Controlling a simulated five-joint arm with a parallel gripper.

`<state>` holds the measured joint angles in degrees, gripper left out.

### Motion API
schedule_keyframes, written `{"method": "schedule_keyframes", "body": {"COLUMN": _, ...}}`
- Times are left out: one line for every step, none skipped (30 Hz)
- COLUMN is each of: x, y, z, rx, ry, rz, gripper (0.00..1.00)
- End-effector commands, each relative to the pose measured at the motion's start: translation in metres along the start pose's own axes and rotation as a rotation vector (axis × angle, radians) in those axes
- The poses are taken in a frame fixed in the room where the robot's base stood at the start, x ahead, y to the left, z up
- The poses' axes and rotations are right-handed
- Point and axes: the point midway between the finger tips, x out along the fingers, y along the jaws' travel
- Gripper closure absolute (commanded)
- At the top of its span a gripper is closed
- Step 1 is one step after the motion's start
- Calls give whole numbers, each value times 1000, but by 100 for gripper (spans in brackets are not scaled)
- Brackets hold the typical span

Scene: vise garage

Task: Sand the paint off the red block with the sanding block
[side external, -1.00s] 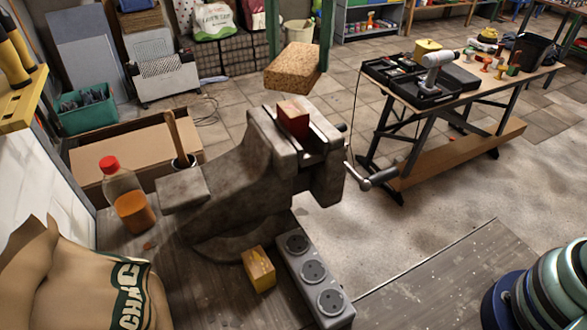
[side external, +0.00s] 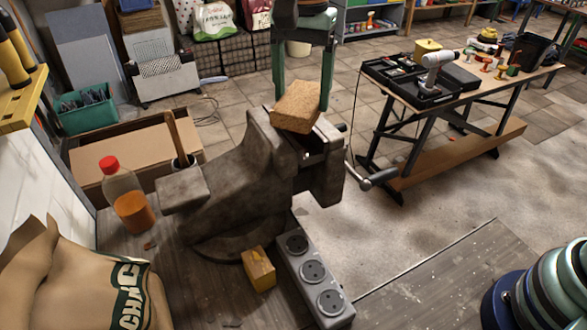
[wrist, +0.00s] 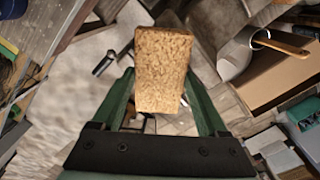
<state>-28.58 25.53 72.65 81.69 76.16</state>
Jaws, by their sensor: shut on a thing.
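The tan, cork-like sanding block (side external: 297,106) is tilted over the top of the grey vise (side external: 235,165). My green gripper (side external: 302,98) is shut on the sanding block, with a finger on either side. In the wrist view the sanding block (wrist: 160,70) sits between the two green fingers and fills the centre. The red block is hidden behind the sanding block in both views. I cannot tell if the sanding block touches it.
The vise handle (side external: 375,180) sticks out to the right. A bottle with orange liquid (side external: 130,200), a small yellow-brown block (side external: 259,269) and a socket strip (side external: 312,278) are on the bench around the vise. A tool table (side external: 455,85) stands behind to the right.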

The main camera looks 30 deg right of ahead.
Motion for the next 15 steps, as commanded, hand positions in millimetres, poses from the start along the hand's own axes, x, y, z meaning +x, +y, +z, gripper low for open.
{"method": "schedule_keyframes", "body": {"x": 11, "y": 1, "z": 0, "rx": 0, "ry": -2, "rz": 6, "gripper": 68}}
{"method": "schedule_keyframes", "body": {"x": 11, "y": -2, "z": -2, "rx": 1, "ry": -1, "rz": 3, "gripper": 76}}
{"method": "schedule_keyframes", "body": {"x": 12, "y": -6, "z": -5, "rx": 1, "ry": -1, "rz": 3, "gripper": 84}}
{"method": "schedule_keyframes", "body": {"x": 12, "y": -8, "z": -7, "rx": 1, "ry": 0, "rz": 2, "gripper": 84}}
{"method": "schedule_keyframes", "body": {"x": 11, "y": -10, "z": -9, "rx": 1, "ry": 0, "rz": 2, "gripper": 84}}
{"method": "schedule_keyframes", "body": {"x": 12, "y": -12, "z": -11, "rx": 0, "ry": -1, "rz": 3, "gripper": 84}}
{"method": "schedule_keyframes", "body": {"x": 11, "y": -14, "z": -13, "rx": 0, "ry": -1, "rz": 3, "gripper": 84}}
{"method": "schedule_keyframes", "body": {"x": 12, "y": -16, "z": -15, "rx": 0, "ry": -1, "rz": 3, "gripper": 84}}
{"method": "schedule_keyframes", "body": {"x": 11, "y": -19, "z": -18, "rx": 0, "ry": -1, "rz": 2, "gripper": 84}}
{"method": "schedule_keyframes", "body": {"x": 11, "y": -21, "z": -20, "rx": 1, "ry": -1, "rz": 3, "gripper": 84}}
{"method": "schedule_keyframes", "body": {"x": 12, "y": -23, "z": -21, "rx": 1, "ry": -1, "rz": 4, "gripper": 84}}
{"method": "schedule_keyframes", "body": {"x": 11, "y": -26, "z": -24, "rx": 2, "ry": -1, "rz": 3, "gripper": 84}}
{"method": "schedule_keyframes", "body": {"x": 12, "y": -28, "z": -26, "rx": 2, "ry": -1, "rz": 3, "gripper": 84}}
{"method": "schedule_keyframes", "body": {"x": 11, "y": -30, "z": -27, "rx": 2, "ry": -1, "rz": 2, "gripper": 84}}
{"method": "schedule_keyframes", "body": {"x": 12, "y": -32, "z": -30, "rx": 1, "ry": -1, "rz": 3, "gripper": 84}}
